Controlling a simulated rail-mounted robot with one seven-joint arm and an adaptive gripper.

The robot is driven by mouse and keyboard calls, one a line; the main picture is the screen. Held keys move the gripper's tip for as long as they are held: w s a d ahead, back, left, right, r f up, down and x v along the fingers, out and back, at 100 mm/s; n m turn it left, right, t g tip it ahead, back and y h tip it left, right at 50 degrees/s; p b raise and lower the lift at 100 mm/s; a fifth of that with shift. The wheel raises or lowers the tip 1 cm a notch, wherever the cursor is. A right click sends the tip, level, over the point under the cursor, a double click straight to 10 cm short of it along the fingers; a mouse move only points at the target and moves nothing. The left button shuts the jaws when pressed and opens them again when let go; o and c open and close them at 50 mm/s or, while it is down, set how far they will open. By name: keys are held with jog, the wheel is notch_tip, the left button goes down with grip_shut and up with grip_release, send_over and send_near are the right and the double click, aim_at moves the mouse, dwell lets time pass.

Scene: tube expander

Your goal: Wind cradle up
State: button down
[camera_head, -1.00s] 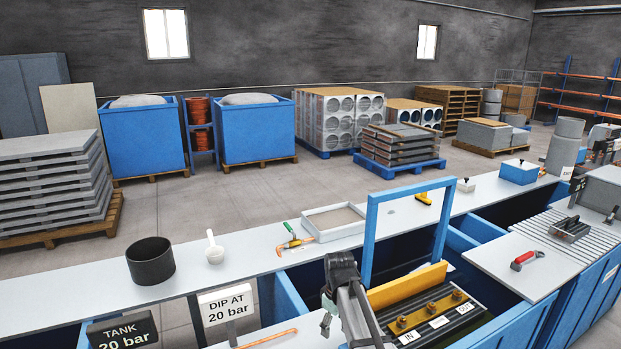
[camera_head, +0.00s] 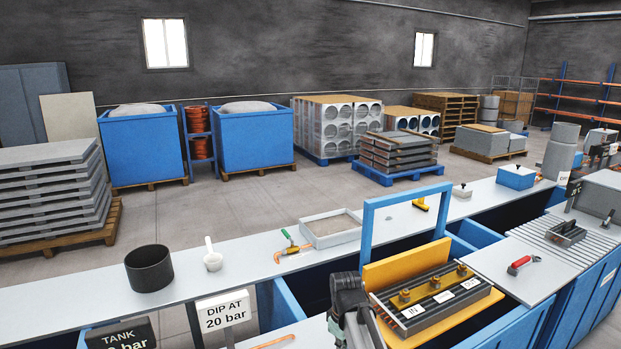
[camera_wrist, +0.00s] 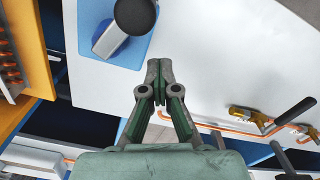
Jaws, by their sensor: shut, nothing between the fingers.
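The cradle (camera_head: 456,310) is a yellow tray with an upright yellow back plate, inside the blue frame (camera_head: 368,230) over the tank. It carries a dark block (camera_head: 420,311) with brass fittings and white labels, one reading IN. Its orange edge also shows at the left of the wrist view (camera_wrist: 44,60). A crank with a grey arm (camera_wrist: 107,40) and black knob (camera_wrist: 134,14) sits on a blue plate (camera_wrist: 147,40). My gripper (camera_wrist: 158,66) is shut and empty, its tips just below the knob in that picture, apparently apart from it.
Along the back bench stand a black pot (camera_head: 149,268), a white scoop (camera_head: 212,257) and a shallow tray (camera_head: 330,228).

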jog(key=c, duration=0.9)
grip_release()
jog(key=shift+r, duration=0.1)
notch_tip(320, 180, up, 7)
jog(key=p, duration=0.5)
